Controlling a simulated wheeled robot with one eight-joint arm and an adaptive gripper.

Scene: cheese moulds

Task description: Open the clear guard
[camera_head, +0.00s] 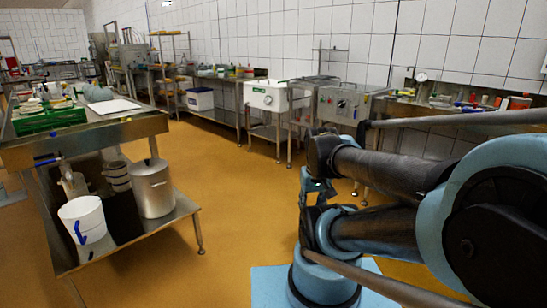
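I cannot make out a clear guard for certain in the head view. A grey steel machine (343,104) with a control panel on its front stands against the back wall, with a thin metal frame above it; any transparent cover there is too faint to tell. My arm is folded at the right of the view. What seems to be my gripper (315,190) hangs at the wrist end of the arm, small and dark, well apart from the machine. Its fingers cannot be made out.
A steel table (90,133) with a green crate (48,119) stands at left; its lower shelf holds a white bucket (82,219) and a metal pot (152,188). A white sink unit (264,96) is left of the machine. The orange floor (232,190) between is clear.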

